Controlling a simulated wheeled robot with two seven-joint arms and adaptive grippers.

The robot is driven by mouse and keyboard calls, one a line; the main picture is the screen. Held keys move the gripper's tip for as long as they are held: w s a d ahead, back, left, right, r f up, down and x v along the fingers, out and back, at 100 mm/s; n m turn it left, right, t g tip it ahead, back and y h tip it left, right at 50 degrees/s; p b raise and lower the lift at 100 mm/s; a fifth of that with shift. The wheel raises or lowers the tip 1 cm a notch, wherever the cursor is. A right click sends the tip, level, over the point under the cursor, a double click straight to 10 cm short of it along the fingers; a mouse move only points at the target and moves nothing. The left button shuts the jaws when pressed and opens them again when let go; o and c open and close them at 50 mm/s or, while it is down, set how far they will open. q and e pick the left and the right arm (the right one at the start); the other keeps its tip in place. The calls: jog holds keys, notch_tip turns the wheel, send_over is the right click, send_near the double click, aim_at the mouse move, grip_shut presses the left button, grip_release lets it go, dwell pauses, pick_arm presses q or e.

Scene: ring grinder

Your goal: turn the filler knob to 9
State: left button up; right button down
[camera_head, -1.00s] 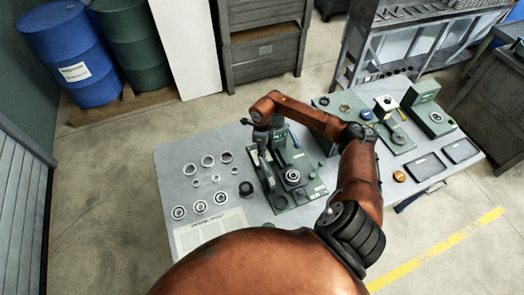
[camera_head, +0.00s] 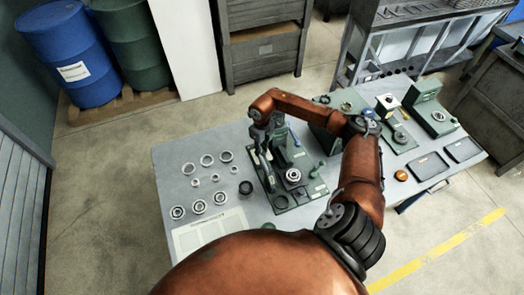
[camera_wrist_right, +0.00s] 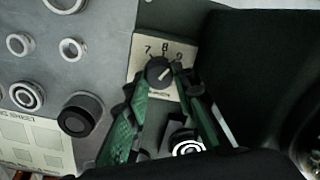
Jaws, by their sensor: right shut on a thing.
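The filler knob (camera_wrist_right: 157,70) is a small dark round knob on a pale dial plate (camera_wrist_right: 141,47) marked 7, 8 and 9 in the right wrist view. Its light pointer line slants up and right, towards the 9; the exact setting is hard to tell. The green fingers of my right gripper (camera_wrist_right: 167,83) close on the knob from both sides. In the head view my right gripper (camera_head: 262,145) is over the left part of the green machine (camera_head: 283,204), and the knob is hidden there. My left gripper is not in view.
Several metal rings (camera_head: 198,207) and a black round part (camera_head: 245,187) lie left of the machine, behind a printed sheet (camera_head: 210,232). A green lever (camera_head: 319,168) stands at the machine's right. More green fixtures (camera_head: 432,118) and dark trays (camera_head: 431,165) fill the table's right side.

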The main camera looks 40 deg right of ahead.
jog(key=shift+m, duration=1.1)
jog(key=c, duration=1.6)
grip_release()
notch_tip(320, 180, up, 12)
jog(key=shift+r, duration=0.1)
